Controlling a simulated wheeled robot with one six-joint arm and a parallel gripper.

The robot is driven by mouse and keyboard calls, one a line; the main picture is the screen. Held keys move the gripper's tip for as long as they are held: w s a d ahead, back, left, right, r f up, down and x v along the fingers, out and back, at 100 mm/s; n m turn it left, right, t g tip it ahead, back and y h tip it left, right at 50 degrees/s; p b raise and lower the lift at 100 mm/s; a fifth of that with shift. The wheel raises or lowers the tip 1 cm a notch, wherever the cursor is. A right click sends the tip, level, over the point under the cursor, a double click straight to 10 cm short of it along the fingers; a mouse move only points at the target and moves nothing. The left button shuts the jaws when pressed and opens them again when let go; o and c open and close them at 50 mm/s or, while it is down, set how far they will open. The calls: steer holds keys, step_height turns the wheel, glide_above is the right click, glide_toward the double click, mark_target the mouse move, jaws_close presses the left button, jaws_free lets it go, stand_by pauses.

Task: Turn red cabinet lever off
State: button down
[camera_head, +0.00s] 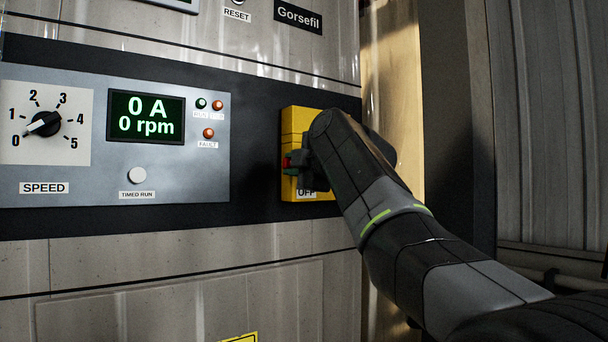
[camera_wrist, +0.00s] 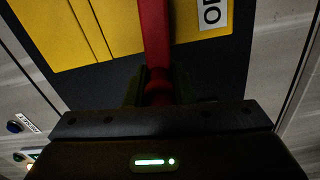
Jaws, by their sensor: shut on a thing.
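The red lever (camera_wrist: 155,40) runs down the middle of the wrist view, in front of a yellow switch plate (camera_wrist: 110,35). My gripper (camera_wrist: 158,92) is shut on the red lever near its lower end in that view. In the head view the yellow switch box (camera_head: 296,122) is mounted on the dark band of the cabinet. My gripper (camera_head: 296,164) is at the box's lower left, where a small bit of red shows. My arm hides most of the box and lever. A label reading OFF (camera_head: 306,193) is partly visible at the box's bottom.
Left of the box is a grey control panel (camera_head: 160,165) with a speed knob (camera_head: 44,124) at 0. Its display (camera_head: 146,117) reads 0 A and 0 rpm. A dark upright post (camera_head: 455,100) stands to the right, behind my arm.

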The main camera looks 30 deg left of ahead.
steer(key=shift+f+n+b, duration=0.8)
steer(key=shift+b, duration=0.15)
steer(key=c, duration=1.3)
jaws_free()
steer(key=shift+o, duration=0.2)
steer(key=v, duration=1.3)
steer(key=shift+d, duration=0.35)
steer(key=shift+a, duration=0.1)
